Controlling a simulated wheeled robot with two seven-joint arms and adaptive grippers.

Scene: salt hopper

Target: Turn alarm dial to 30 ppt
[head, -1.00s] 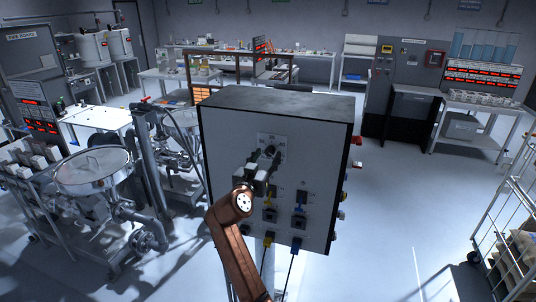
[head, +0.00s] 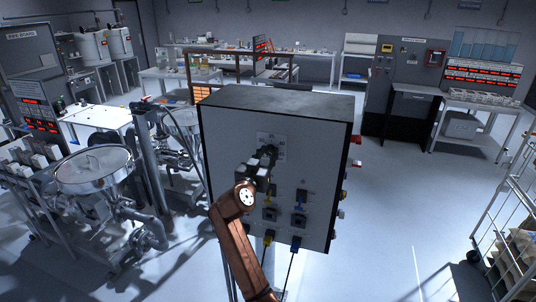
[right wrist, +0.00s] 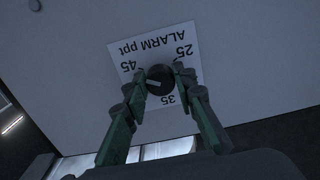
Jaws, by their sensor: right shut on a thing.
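The alarm dial (right wrist: 160,79) is a dark round knob on a white label (right wrist: 150,50) marked "ALARM ppt", with 25, 35 and 45 around it, seen upside down in the right wrist view. A pale mark shows on the knob, but its exact reading is hard to tell. My right gripper (right wrist: 160,84) is shut on the dial, one green-sided finger on each side. In the head view, my right gripper (head: 266,160) is at the front of the grey cabinet (head: 225,150) and hides the dial. My left gripper is not in view.
A round hopper (head: 92,165) and pipework stand at left. The floor right of the cabinet is clear up to a rack.

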